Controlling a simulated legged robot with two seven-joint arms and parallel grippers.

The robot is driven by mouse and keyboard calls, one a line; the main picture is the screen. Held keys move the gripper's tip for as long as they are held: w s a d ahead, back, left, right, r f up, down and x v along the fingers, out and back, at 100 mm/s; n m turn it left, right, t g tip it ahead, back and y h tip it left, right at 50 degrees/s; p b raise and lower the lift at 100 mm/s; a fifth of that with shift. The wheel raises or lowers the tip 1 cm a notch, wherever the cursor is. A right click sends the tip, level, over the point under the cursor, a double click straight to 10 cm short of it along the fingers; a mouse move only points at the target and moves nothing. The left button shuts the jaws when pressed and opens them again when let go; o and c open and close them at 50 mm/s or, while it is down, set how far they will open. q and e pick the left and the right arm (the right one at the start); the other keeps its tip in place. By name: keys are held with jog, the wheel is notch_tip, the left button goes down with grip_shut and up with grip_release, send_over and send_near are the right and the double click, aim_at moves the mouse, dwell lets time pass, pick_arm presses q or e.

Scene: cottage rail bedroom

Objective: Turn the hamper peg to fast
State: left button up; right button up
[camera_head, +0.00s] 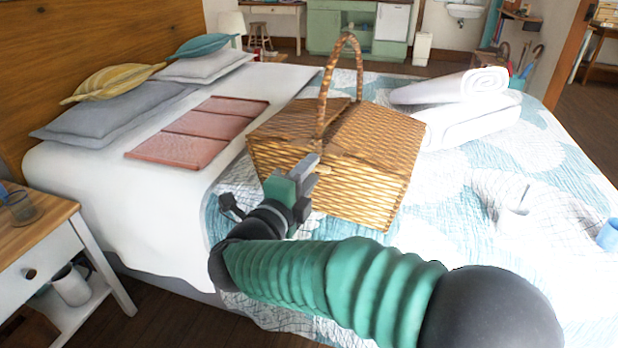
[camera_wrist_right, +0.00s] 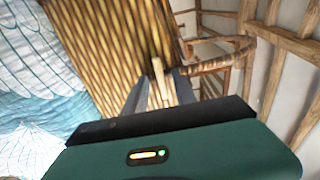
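The wicker hamper (camera_head: 350,160) stands on the bed with its handle up and its lids down. The peg (camera_head: 323,169) is a small pale wooden bar at the hamper's upper front edge. My right gripper (camera_head: 309,174) is at that edge, its arm reaching in from the lower right. In the right wrist view, the peg (camera_wrist_right: 158,82) lies between the two grey fingers of the gripper (camera_wrist_right: 160,90), which look closed on it. The wicker side of the hamper (camera_wrist_right: 110,50) fills the upper left there. My left gripper is not in view.
Rolled white towels (camera_head: 470,88) lie behind the hamper at right. A folded pink blanket (camera_head: 195,133) and pillows (camera_head: 115,110) are at left. A bedside table (camera_head: 40,235) with a glass stands at lower left.

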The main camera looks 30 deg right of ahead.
jog(key=shift+c, duration=0.4)
grip_shut()
jog(key=shift+n+p, duration=9.1)
jog(key=shift+p, duration=2.25)
jog(key=shift+f, duration=0.1)
